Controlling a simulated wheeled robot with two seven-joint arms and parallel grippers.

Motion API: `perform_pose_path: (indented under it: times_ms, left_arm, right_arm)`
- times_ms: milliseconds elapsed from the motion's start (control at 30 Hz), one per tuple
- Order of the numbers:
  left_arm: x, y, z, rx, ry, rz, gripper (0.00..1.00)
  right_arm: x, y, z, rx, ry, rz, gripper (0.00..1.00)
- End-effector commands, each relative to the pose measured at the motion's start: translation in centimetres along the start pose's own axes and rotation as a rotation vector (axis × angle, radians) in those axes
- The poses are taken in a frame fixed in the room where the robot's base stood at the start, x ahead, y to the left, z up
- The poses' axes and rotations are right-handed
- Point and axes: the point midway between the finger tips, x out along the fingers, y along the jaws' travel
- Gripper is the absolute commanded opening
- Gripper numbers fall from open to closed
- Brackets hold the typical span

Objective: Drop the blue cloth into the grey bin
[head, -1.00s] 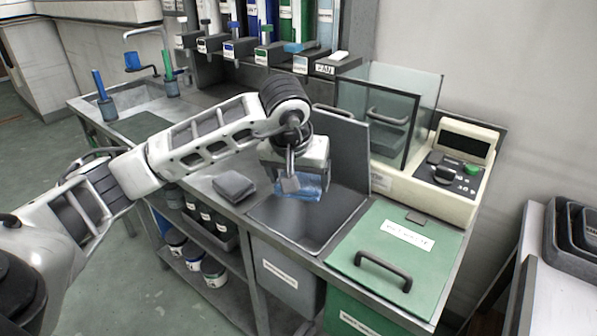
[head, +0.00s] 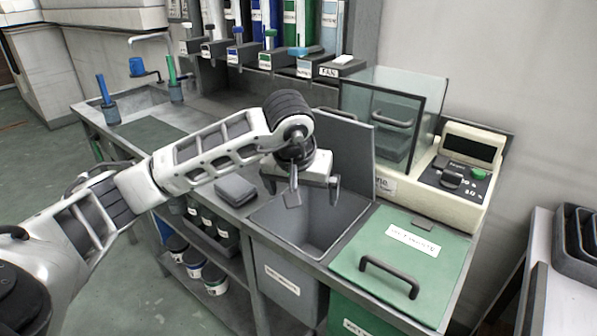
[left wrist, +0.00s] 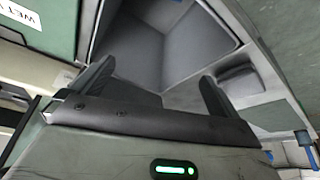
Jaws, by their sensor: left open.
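The grey bin (head: 288,277) is set in the counter, with its grey lid (head: 347,148) raised behind the opening. My left gripper (head: 303,190) is open and empty above the back part of that opening. Its two spread fingers (left wrist: 153,87) show in the left wrist view, with the bin's grey inside (left wrist: 165,50) beyond them. The blue cloth is not visible in either view now; the lower inside of the bin is partly hidden from the head view. My right gripper is not in view.
A glass-fronted box (head: 385,120) and a cream control unit (head: 458,180) stand behind.

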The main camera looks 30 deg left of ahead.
Motion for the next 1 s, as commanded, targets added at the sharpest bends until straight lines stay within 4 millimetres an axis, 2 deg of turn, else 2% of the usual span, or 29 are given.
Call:
perform_pose_path:
  times_ms: [167, 500, 633, 800, 1000]
  left_arm:
    - [-3.0, 0.0, -0.2, 0.000, 0.008, 0.002, 1.00]
    - [-11.3, 0.0, -0.2, 0.000, 0.007, 0.002, 1.00]
    - [-13.7, -0.1, -0.2, 0.000, 0.006, 0.000, 1.00]
    - [-15.2, 0.0, -0.1, 0.000, 0.004, -0.001, 1.00]
    - [-15.5, 0.0, 0.0, -0.001, 0.001, 0.000, 1.00]
  right_arm:
    - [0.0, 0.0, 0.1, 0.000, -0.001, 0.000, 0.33]
    - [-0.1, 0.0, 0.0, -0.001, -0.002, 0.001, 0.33]
    - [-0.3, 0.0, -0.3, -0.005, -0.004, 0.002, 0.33]
    - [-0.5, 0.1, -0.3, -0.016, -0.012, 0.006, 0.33]
    - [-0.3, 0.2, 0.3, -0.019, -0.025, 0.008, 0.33]
